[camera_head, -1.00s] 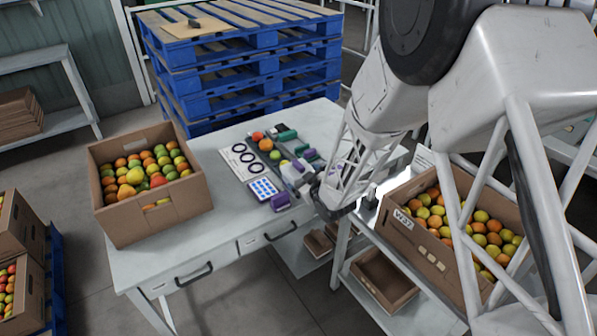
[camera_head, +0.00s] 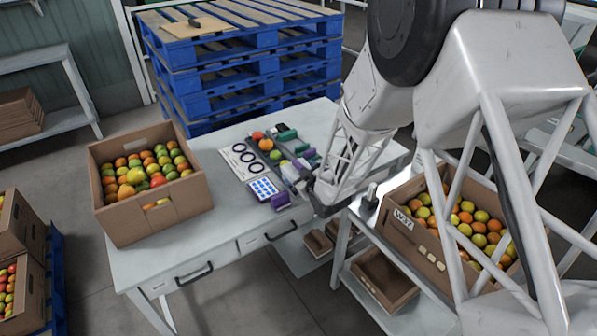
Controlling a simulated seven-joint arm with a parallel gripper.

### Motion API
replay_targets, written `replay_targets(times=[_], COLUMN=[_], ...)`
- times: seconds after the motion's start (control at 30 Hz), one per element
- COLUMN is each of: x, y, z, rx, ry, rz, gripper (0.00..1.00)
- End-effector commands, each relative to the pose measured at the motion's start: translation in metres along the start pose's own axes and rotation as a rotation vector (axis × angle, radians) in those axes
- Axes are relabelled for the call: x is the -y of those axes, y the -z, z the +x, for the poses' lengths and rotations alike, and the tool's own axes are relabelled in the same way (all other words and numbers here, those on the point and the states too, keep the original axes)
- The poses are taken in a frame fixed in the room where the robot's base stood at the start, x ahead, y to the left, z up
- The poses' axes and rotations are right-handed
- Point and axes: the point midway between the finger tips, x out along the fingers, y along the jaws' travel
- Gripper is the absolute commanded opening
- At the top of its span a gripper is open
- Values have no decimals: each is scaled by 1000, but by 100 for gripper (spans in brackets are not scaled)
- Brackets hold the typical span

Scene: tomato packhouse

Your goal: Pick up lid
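I cannot make out a lid for certain in this view. Small purple pieces lie on the white table, one near its front edge (camera_head: 280,201) and one farther back (camera_head: 309,153); dark green pieces (camera_head: 286,134) lie at the back. My gripper (camera_head: 296,183) is low over the table, just right of a blue-dotted white card (camera_head: 263,188) and close to the front purple piece. Its fingers are small and partly merged with the items around them, so I cannot tell whether they are open or hold anything. My arm hides the table's right part.
A cardboard box of tomatoes (camera_head: 150,218) stands on the table's left. Another tomato box (camera_head: 424,245) stands at the right. A sheet with black rings (camera_head: 240,150) and loose tomatoes (camera_head: 266,144) lie mid-table. Blue pallets (camera_head: 250,68) are stacked behind.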

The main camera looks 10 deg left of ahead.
Motion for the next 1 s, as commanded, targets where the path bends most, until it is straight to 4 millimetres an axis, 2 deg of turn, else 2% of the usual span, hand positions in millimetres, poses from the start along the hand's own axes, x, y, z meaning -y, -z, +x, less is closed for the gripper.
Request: replay_targets(times=[0.27,0.8,1.0], x=[0,1,1], y=[1,4,4], z=[3,46,52], rx=[0,0,0], ry=[0,1,0], rz=[0,0,0], gripper=[100,100,100])
